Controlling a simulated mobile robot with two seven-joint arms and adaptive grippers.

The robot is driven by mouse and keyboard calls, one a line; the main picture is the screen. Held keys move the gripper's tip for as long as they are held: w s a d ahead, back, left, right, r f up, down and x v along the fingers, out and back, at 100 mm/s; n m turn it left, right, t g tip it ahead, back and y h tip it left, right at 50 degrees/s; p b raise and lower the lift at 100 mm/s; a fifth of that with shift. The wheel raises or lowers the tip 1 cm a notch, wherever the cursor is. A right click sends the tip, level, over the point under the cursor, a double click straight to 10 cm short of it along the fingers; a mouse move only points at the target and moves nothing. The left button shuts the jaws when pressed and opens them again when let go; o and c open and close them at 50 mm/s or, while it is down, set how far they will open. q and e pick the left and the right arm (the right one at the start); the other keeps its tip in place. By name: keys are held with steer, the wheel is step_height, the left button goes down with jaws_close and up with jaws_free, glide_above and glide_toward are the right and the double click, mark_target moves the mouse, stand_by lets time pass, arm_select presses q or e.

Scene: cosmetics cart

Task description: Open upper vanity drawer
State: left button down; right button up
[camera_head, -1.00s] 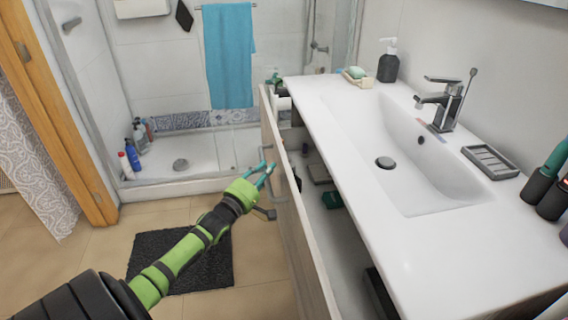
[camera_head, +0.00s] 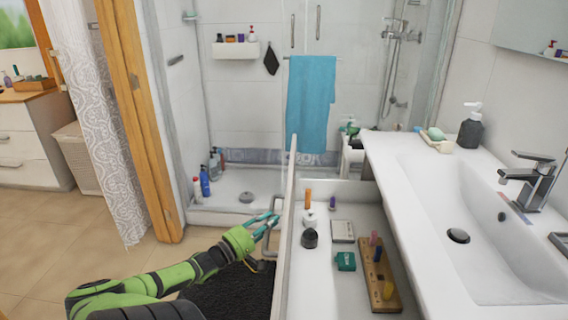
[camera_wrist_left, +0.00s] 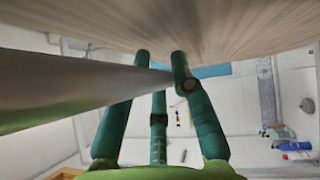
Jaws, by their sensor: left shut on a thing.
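The upper vanity drawer (camera_head: 325,284) stands pulled well out from under the white sink top, its inside in plain view in the head view. My left gripper (camera_head: 270,221) is at the outer side of the drawer front, shut on the grey bar handle (camera_head: 268,245). In the left wrist view the teal fingers (camera_wrist_left: 160,60) close around the handle bar (camera_wrist_left: 70,92), with the wooden drawer front (camera_wrist_left: 190,25) just beyond the fingertips. My right gripper is not in view.
The drawer holds a wooden holder (camera_head: 378,277), a green box (camera_head: 345,261), a dark round jar (camera_head: 310,238) and other small items. The sink counter (camera_head: 400,190) is to the right. A dark mat (camera_head: 235,290) lies below my arm; the shower is behind.

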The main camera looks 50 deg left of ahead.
arm_select(q)
steer(key=shift+s+a, duration=0.8)
steer(key=shift+s, duration=0.05)
steer(key=c, duration=1)
jaws_free()
steer(key=shift+c, duration=0.2)
steer(key=s+d+f, duration=0.1)
steer(key=s, duration=1.1)
steer(key=shift+f, duration=0.3)
